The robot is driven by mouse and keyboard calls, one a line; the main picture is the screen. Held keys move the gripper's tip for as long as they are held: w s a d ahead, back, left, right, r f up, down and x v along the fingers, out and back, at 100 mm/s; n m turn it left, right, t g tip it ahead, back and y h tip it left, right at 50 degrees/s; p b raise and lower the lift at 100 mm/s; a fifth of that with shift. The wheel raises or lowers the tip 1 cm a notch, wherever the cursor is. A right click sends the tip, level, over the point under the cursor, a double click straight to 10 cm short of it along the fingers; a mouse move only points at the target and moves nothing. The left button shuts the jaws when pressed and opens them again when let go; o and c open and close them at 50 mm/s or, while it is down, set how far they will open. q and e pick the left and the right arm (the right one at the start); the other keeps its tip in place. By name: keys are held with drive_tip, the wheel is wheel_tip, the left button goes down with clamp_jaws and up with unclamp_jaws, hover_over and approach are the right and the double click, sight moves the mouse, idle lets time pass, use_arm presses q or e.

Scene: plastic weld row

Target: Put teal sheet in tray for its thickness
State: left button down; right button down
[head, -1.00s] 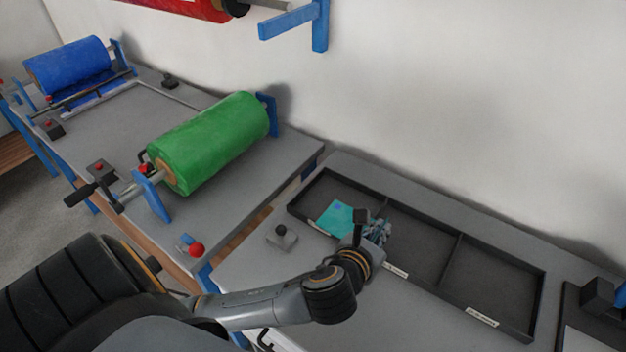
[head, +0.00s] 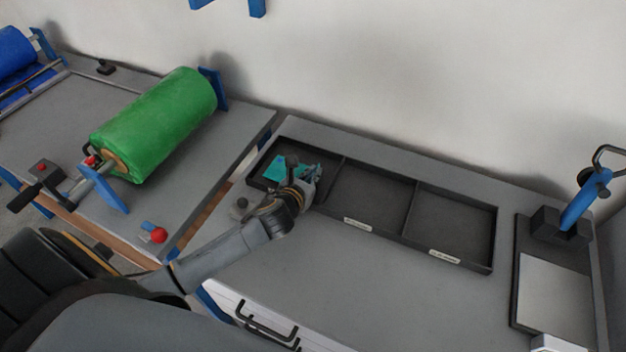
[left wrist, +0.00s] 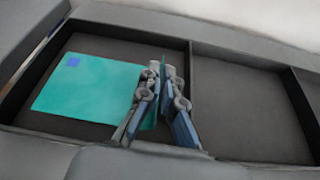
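The teal sheet (head: 276,167) lies in the left compartment of the dark tray (head: 372,233). In the left wrist view the sheet (left wrist: 88,88) looks flat on the compartment floor, with a small blue square at its far left corner. My left gripper (head: 312,176) is over the right part of that compartment, near the divider. In the left wrist view its fingers (left wrist: 162,75) stand a little apart at the sheet's right end. The left finger hides part of that end, and a sliver of teal shows between the fingers. My right gripper is not in view.
The tray's middle (head: 374,198) and right (head: 450,228) compartments are empty, with white labels on their front edge. A device with a blue lever (head: 582,205) stands at right. A green roll (head: 155,125) sits on the left bench. The tabletop before the tray is clear.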

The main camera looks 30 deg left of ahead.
use_arm(q)
wheel_tip(320, 180, down, 2)
drive_tip(key=shift+d+f, duration=0.1)
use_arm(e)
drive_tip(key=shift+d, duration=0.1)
use_arm(q)
drive_tip(key=shift+f, duration=0.15)
drive_tip(key=c, duration=1.5)
unclamp_jaws()
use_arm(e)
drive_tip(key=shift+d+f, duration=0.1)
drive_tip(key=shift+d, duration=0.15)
use_arm(q)
drive_tip(key=shift+r, duration=0.2)
drive_tip(key=v, duration=1.2)
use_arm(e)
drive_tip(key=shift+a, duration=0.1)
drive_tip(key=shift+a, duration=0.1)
